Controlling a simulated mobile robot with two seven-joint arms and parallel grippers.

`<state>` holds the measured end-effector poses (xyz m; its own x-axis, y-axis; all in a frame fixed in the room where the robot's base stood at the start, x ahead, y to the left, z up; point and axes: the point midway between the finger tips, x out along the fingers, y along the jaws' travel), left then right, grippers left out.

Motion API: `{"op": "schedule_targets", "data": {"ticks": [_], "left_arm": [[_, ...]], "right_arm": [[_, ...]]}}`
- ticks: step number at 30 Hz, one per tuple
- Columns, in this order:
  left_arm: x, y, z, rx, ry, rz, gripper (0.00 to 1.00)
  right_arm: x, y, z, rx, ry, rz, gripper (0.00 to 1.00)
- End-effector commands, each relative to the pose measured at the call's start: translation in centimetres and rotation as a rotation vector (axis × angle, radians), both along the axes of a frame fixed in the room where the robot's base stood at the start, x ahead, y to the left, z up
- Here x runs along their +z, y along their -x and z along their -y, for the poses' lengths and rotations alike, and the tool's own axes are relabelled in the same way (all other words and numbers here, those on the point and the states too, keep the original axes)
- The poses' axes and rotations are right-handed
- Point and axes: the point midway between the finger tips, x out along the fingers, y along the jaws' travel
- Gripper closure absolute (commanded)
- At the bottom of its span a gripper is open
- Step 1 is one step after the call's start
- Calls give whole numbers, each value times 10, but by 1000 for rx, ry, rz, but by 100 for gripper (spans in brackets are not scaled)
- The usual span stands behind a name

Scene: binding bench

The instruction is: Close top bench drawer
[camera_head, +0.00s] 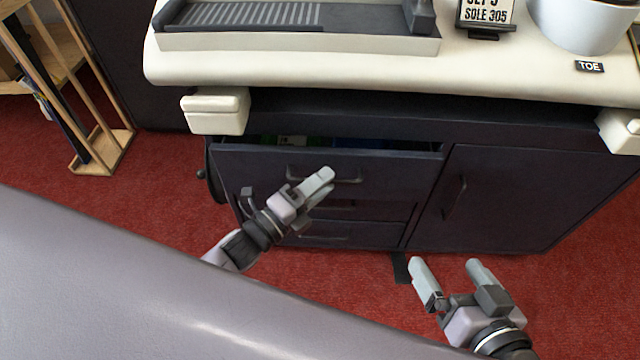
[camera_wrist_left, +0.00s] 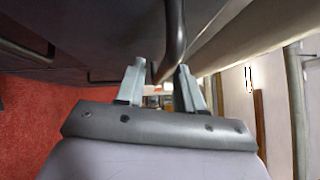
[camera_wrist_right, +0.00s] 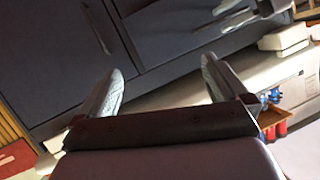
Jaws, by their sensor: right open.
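The dark top bench drawer (camera_head: 390,168) sticks out a little, with a narrow gap along its upper edge. Its bar handle (camera_head: 350,181) is partly hidden by my left gripper (camera_head: 322,183). In the left wrist view the dark handle (camera_wrist_left: 176,35) runs between or just beyond the fingers of my left gripper (camera_wrist_left: 160,72). These fingers are a short way apart; whether they press on the handle is unclear. My right gripper (camera_head: 445,268) is open and empty, low in front of the cabinet door. It also shows open in the right wrist view (camera_wrist_right: 162,75).
Below are further drawers (camera_head: 340,232), and a cabinet door (camera_head: 530,195) with its own handle stands on the right. The pale benchtop (camera_head: 400,75) overhangs the drawer and carries a tray, sign and white bowl. Red carpet (camera_head: 345,280) covers the floor. A wooden rack (camera_head: 100,150) stands left.

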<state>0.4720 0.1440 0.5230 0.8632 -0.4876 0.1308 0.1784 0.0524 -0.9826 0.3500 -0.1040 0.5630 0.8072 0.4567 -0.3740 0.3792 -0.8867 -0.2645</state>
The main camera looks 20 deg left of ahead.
Motion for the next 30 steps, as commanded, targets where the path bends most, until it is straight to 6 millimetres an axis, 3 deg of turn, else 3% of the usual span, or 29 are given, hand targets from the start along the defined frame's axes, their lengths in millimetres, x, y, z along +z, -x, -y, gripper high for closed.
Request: {"op": "schedule_targets", "data": {"ticks": [5, 9, 15, 24, 30], "left_arm": [[0, 0, 0, 0, 0, -1, 63], [0, 0, 0, 0, 0, -1, 100], [-1, -2, -1, 0, -1, 0, 100], [-2, -37, -10, 1, -4, 1, 100], [0, -44, -13, 2, -2, -2, 100]], "right_arm": [[2, -1, -1, 0, -3, 5, 0], [2, -1, -1, 1, -2, 5, 0], [-1, 1, -1, 0, -2, 1, 0], [-12, 4, -8, 19, -47, -22, 0], [-8, 2, -12, 28, -61, -16, 0]]}}
